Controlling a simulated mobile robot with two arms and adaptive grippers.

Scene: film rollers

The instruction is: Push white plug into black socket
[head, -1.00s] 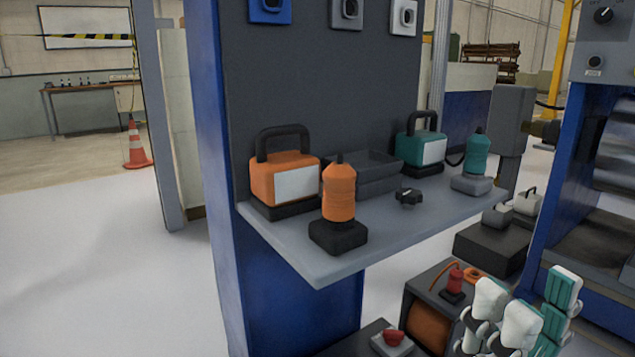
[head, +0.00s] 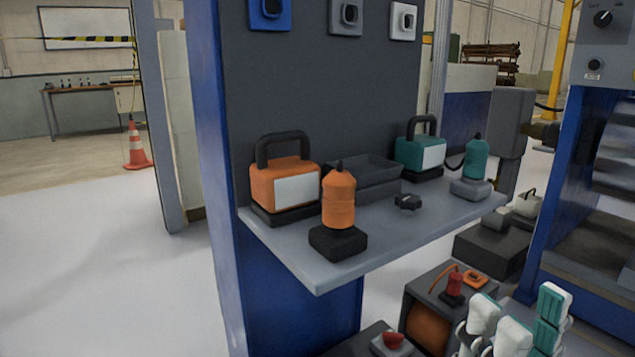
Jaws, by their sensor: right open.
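I cannot make out a white plug. A small black connector-like piece (head: 407,202) lies on the shelf. My right gripper (head: 512,320), with white and teal fingers, is open at the bottom right, below and in front of the shelf. I see nothing between its fingers. My left gripper is not in view.
The grey shelf (head: 375,248) carries an orange case (head: 268,184), an orange bottle (head: 339,200), a dark tray (head: 350,190), a teal case (head: 406,152) and a teal bottle (head: 476,160). A red button (head: 393,340) and a blue machine frame (head: 575,165) stand nearby.

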